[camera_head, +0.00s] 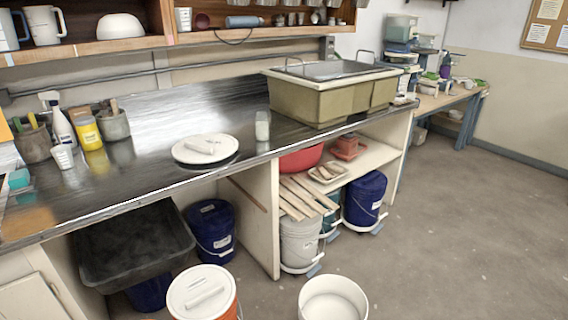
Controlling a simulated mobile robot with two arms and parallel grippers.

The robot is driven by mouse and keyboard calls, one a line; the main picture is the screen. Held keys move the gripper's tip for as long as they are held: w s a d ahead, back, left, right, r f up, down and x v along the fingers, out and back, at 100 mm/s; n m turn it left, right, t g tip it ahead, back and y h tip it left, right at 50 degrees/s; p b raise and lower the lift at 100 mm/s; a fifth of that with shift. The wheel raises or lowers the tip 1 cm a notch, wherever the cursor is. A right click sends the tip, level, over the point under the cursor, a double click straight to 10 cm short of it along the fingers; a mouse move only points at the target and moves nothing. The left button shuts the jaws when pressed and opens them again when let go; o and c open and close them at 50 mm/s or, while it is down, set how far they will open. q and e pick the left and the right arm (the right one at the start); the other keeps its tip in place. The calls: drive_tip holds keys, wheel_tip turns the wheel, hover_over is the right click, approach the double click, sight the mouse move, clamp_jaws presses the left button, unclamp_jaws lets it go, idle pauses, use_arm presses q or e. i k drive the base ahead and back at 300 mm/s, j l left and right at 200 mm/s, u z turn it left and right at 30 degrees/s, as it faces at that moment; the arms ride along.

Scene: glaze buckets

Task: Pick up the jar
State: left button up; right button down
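A small, pale, upright jar (262,131) with a lighter top stands on the dark shiny counter (165,185), near its front edge. It is between a round white plate (180,154) on the left and a large olive-tan tub (300,105) on the right, touching neither. Nothing covers the jar. Neither of my grippers shows in the head view.
At the counter's left stand a spray bottle (60,124), a yellow container (86,132) and tool-filled pots (115,125). A shelf (100,45) runs above. Below are a black tub (135,240), a white-lidded bucket (202,292) and an open white bucket (333,300). Floor at right is clear.

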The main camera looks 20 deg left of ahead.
sight(262, 126)
drive_tip(key=i+l+z, duration=1.05)
drive_tip(key=i+l, duration=0.1)
drive_tip(key=i, duration=0.3)
drive_tip(key=i+u, duration=0.15)
drive_tip(key=i, duration=0.3)
drive_tip(key=i+l, duration=0.2)
drive_tip(key=i, duration=0.2)
drive_tip(key=i+j+u, duration=0.25)
drive_tip(key=u, duration=0.2)
drive_tip(key=i+u, duration=0.9)
drive_tip(key=i+l+u, duration=0.15)
drive_tip(key=i+u, duration=0.15)
drive_tip(key=u, duration=0.15)
drive_tip(key=i+l+u, duration=0.3)
drive_tip(key=u, duration=0.15)
